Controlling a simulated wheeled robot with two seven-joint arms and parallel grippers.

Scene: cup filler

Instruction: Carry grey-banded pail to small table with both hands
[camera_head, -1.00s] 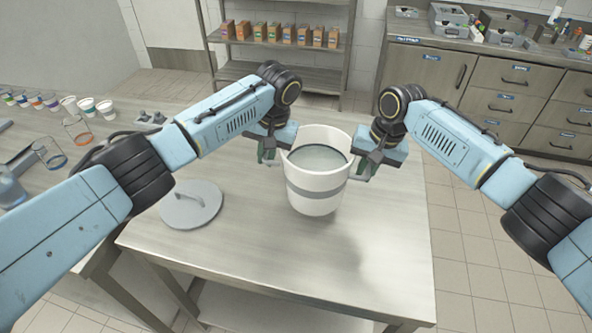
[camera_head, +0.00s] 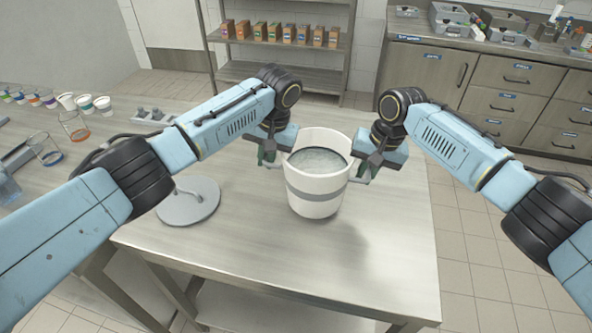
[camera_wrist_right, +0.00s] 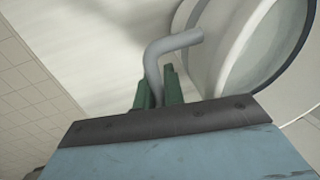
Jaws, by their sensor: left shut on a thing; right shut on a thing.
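The white grey-banded pail (camera_head: 315,187) is upright between my grippers in the head view. Greyish contents show inside it. Its shadow lies apart from its base, so it seems held a little above the metal table (camera_head: 270,265). My left gripper (camera_head: 269,158) is shut at the pail's left side; its hold on the handle is partly hidden. My right gripper (camera_head: 361,172) is shut on the right handle. In the right wrist view the bent grey handle (camera_wrist_right: 172,45) sits between the green fingers (camera_wrist_right: 160,88), with the pail's wall (camera_wrist_right: 235,45) beside it. I cannot tell which table is the small one.
A round grey lid (camera_head: 188,203) lies on the table left of the pail. Cups (camera_head: 85,103) and glass beakers (camera_head: 72,125) stand on the left. A shelf with boxes (camera_head: 287,33) and drawer cabinets (camera_head: 500,85) are behind. The table's front right is clear.

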